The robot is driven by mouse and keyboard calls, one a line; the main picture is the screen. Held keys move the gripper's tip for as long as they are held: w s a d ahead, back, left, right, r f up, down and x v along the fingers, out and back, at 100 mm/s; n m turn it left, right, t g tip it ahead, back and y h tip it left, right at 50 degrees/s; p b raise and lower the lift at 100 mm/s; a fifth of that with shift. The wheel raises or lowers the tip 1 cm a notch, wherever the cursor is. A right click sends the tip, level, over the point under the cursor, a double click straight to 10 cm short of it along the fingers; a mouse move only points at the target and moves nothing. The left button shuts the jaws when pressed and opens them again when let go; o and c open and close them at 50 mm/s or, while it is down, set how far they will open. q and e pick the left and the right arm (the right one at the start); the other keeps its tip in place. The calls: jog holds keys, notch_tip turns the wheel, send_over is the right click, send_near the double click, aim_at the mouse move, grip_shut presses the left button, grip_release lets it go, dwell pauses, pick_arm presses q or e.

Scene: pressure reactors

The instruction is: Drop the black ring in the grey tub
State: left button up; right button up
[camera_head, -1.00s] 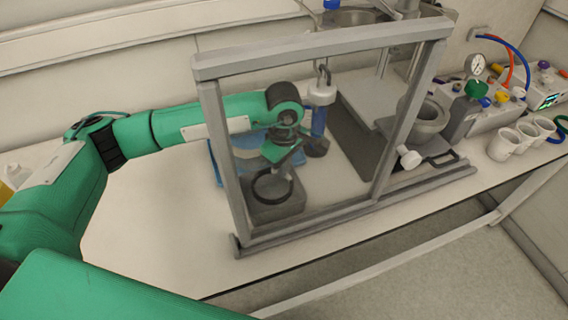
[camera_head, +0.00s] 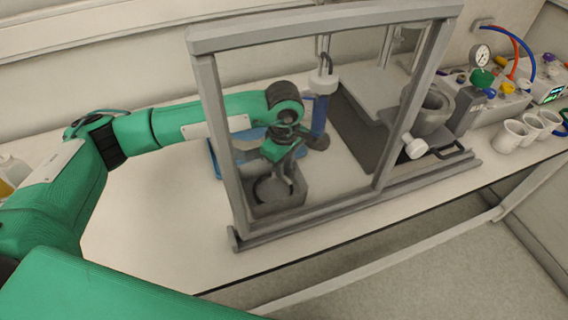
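The grey tub (camera_head: 278,208) stands on the bench behind the front left part of the grey frame. The black ring (camera_head: 266,192) shows as a dark curved band inside the tub's opening. My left gripper (camera_head: 281,178) points down over the tub, with its fingertips at the opening close to the ring. The fingertips are small and dark here, so I cannot tell whether they grip the ring or are apart from it. My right gripper is not in view.
A grey open frame (camera_head: 320,32) stands around the tub, its post (camera_head: 222,150) near my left arm. A blue tray (camera_head: 214,160) and a blue-grey cylinder (camera_head: 320,105) are behind. White cups (camera_head: 510,136) stand at right.

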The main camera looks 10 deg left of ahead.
pick_arm(q)
jog(key=shift+o, duration=0.6)
jog(key=shift+r, duration=0.1)
